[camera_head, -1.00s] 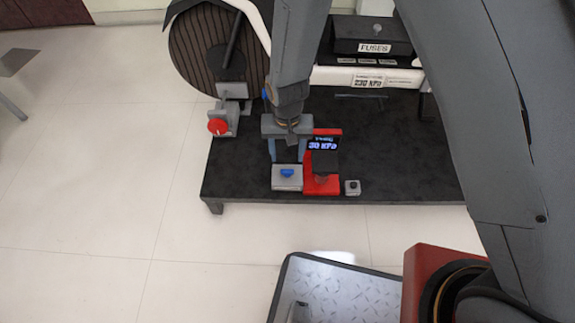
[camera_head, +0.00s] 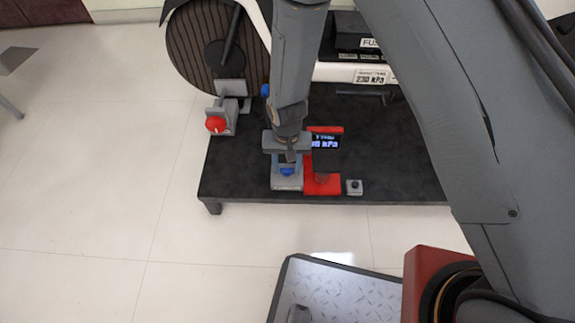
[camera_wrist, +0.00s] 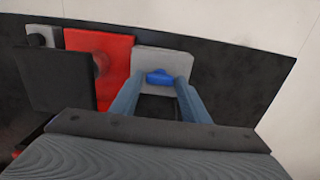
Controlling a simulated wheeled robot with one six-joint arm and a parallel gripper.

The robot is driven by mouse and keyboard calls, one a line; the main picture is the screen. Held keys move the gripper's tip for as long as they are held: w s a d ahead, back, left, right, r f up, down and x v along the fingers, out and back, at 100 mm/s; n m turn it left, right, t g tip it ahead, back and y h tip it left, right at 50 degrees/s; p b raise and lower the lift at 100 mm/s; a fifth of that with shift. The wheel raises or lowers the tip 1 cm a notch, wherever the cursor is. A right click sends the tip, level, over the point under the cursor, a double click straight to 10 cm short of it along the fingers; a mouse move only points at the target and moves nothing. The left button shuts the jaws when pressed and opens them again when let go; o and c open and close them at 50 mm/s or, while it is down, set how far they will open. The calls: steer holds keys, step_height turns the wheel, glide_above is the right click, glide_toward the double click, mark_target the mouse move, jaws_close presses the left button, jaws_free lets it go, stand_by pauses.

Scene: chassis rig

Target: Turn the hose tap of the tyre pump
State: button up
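The hose tap is a small blue handle (camera_head: 287,172) on a grey block (camera_head: 287,185), beside the red pump unit (camera_head: 322,185) at the front of the black platform. My gripper (camera_head: 287,168) is above the tap, pointing down. In the wrist view the blue handle (camera_wrist: 159,77) lies between the tips of my two blue-grey fingers (camera_wrist: 159,84), with a gap on each side. The gripper is open and holds nothing. I cannot tell how deep the fingertips reach beside the handle. The pump's display (camera_head: 325,142) is partly hidden by my gripper.
A red knob (camera_head: 216,124) on a grey mount stands at the platform's left edge near the wheel (camera_head: 205,50). A small grey block with a black button (camera_head: 354,187) sits right of the pump. The black platform (camera_head: 400,160) is clear further right.

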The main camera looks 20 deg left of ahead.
steer(key=c, duration=0.7)
steer(key=shift+r+n+p, duration=0.1)
steer(key=shift+n+p, duration=0.2)
steer(key=shift+p, duration=0.05)
steer(key=n+p, duration=0.2)
steer(key=n, duration=0.1)
steer(key=shift+n+p, duration=0.3)
steer(key=shift+p, duration=0.1)
steer(key=n+p, duration=0.2)
steer(key=n, duration=0.3)
steer(key=shift+n+p, duration=0.3)
steer(key=shift+p, duration=0.05)
steer(key=o, duration=1.1)
